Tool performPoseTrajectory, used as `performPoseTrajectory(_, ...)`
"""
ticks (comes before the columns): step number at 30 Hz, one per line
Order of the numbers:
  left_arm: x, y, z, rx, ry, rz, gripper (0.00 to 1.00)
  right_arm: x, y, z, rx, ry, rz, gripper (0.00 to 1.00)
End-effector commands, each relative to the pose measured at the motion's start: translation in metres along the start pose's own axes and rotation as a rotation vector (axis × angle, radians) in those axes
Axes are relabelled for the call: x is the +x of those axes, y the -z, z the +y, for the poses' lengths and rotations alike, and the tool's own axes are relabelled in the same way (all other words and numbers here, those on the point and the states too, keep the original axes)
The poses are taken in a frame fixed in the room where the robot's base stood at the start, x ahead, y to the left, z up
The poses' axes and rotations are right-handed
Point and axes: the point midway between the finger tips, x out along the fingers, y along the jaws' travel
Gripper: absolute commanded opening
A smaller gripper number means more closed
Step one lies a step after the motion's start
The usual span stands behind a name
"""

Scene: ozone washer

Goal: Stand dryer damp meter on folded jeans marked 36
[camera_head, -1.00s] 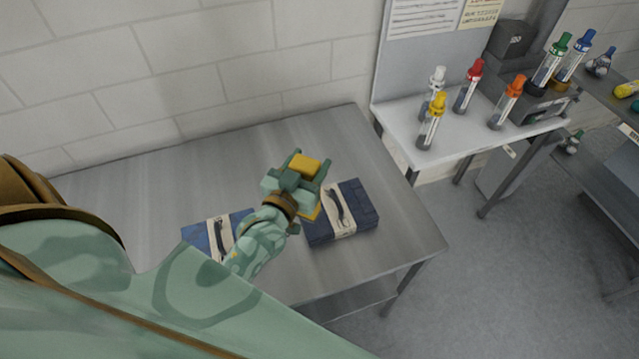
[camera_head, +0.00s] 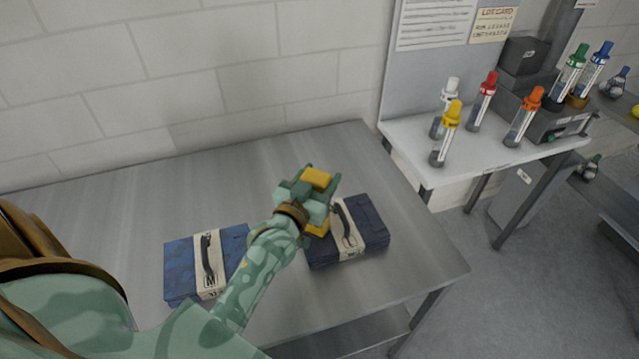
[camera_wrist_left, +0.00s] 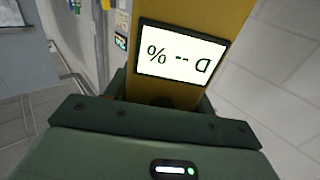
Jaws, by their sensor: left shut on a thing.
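My left gripper (camera_head: 310,197) is shut on the yellow damp meter (camera_head: 317,178). The meter also shows large in the left wrist view (camera_wrist_left: 206,22), its white screen reading "D -- %" upside down. In the head view the gripper overlaps the left edge of the right folded jeans bundle (camera_head: 374,219); the meter's lower yellow end shows beside the bundle's band. I cannot tell the height gap. A second, bluer folded jeans bundle (camera_head: 182,267) lies to the left, beside my forearm. Both have cream bands with dark straps; I cannot read a 36 on either. My right gripper is out of view.
Both bundles lie on a grey metal table (camera_head: 110,215) against a white block wall. Its back and left areas are clear. A side shelf (camera_head: 455,168) at right carries several colour-capped tubes and a dark device (camera_head: 540,118).

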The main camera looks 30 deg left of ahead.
Motion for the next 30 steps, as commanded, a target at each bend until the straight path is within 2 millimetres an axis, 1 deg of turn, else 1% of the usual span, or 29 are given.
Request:
performPoseTrajectory(3, 0.000, 0.003, 0.000, 0.000, 0.000, 0.002, 0.10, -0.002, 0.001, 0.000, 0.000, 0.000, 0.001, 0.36)
performPoseTrajectory(7, 0.000, -0.001, 0.000, 0.000, 0.000, 0.002, 0.10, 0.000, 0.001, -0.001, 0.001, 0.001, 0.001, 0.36)
performPoseTrajectory(8, 0.000, -0.001, 0.000, 0.000, 0.000, 0.001, 0.63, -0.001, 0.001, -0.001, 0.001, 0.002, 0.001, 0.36)
performPoseTrajectory(9, 0.000, -0.001, 0.000, 0.000, 0.000, 0.001, 0.74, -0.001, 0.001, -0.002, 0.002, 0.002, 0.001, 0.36)
performPoseTrajectory(10, 0.000, -0.001, 0.000, 0.000, 0.000, 0.001, 0.76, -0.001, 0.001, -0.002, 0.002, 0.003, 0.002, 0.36)
performPoseTrajectory(17, 0.000, -0.001, 0.000, 0.000, 0.000, 0.001, 0.76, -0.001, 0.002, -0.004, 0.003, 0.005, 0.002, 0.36)
performPoseTrajectory(20, -0.001, 0.003, 0.000, 0.000, 0.000, 0.000, 0.76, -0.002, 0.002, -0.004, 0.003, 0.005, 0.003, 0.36)
performPoseTrajectory(23, -0.016, 0.001, 0.000, 0.000, 0.000, -0.002, 0.76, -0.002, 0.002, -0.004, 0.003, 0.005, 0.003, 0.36)
performPoseTrajectory(30, -0.073, 0.000, 0.000, 0.000, 0.000, -0.004, 0.76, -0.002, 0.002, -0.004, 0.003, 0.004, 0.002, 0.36)
